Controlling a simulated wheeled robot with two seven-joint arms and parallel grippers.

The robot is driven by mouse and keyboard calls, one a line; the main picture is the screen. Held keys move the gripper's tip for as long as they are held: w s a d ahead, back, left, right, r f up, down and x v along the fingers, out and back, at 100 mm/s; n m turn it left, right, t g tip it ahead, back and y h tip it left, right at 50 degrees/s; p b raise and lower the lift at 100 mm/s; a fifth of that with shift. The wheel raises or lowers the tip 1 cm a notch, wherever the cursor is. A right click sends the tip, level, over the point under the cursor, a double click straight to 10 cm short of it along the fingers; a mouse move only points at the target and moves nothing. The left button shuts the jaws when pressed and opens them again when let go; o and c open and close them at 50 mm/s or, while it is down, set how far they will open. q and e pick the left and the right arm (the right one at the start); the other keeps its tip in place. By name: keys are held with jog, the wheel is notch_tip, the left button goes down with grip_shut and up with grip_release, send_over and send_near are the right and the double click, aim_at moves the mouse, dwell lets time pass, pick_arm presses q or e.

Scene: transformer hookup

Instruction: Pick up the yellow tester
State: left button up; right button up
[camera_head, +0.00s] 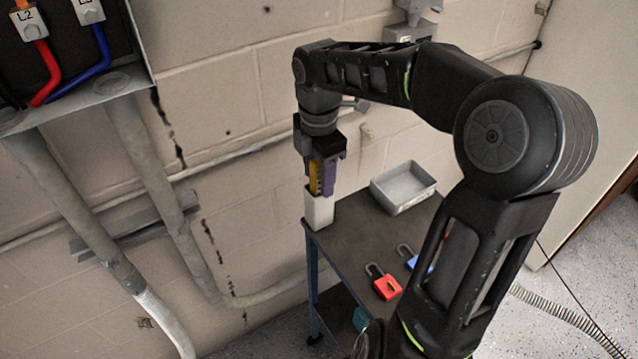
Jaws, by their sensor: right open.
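The yellow tester (315,180) stands upright in a small white holder (319,211) at the back left corner of a dark-topped table. My right gripper (323,165) points down from above at the tester, with its jaws open around or right beside the tester's upper part. A purple strip (329,180) shows next to the yellow; I cannot tell whether it belongs to the tester or the gripper. The tester's lower end is hidden in the holder. My left gripper is not in view.
The table (345,232) also bears a grey tray (403,187), a red padlock (384,283) and a blue padlock (411,256). An open electrical box (120,80) with red and blue cables hangs at upper left, with conduits below. My right arm covers the table's right side.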

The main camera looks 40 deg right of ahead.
grip_shut()
dwell(0.3)
dwell(0.5)
